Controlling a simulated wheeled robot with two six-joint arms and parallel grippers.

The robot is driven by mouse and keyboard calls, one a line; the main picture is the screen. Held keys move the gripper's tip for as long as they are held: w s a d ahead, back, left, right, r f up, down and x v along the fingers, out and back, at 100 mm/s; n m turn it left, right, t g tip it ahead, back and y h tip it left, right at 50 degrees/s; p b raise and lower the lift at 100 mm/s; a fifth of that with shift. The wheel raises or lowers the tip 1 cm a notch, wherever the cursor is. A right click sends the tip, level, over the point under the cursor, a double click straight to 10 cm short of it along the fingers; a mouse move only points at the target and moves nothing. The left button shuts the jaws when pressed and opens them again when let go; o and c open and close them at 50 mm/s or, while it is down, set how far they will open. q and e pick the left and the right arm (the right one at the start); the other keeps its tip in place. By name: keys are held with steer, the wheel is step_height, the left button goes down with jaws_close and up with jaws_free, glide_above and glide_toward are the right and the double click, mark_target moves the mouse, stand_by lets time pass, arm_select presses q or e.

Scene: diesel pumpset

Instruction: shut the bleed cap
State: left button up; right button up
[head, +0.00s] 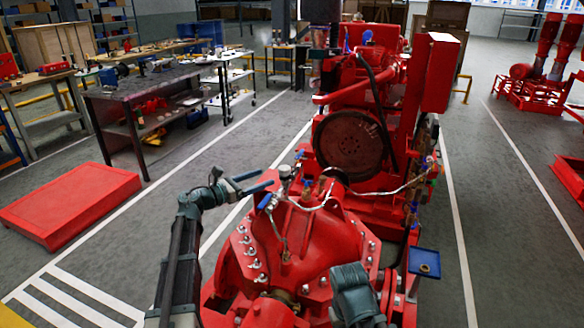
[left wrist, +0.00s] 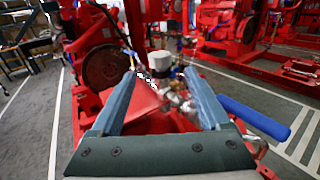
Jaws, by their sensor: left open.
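The bleed fitting with a pale cap stands on top of the red pump casing (head: 318,240). I take its cap (head: 284,171) to be the small whitish top; it also shows as a white cap (left wrist: 160,59) over metal fittings in the left wrist view. I cannot tell how far it is closed. My left gripper (head: 268,180) is open and empty, its fingers pointing at the fitting from the left. In the left wrist view the fitting lies beyond and between the fingertips (left wrist: 162,76), apparently apart from them. My right gripper's teal housing (head: 355,292) shows at the bottom; its fingers are not visible.
A blue lever handle (head: 265,201) sits close below my left fingers; it looks large beside the right finger in the wrist view (left wrist: 254,118). Thin tubing (head: 385,192) runs across to the right. The engine flywheel (head: 348,147) stands behind.

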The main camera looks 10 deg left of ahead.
mark_target(284, 170)
arm_select(q)
steer(key=x, duration=1.2)
steer(key=shift+w+d, duration=0.15)
steer(key=shift+w, duration=0.15)
jaws_close()
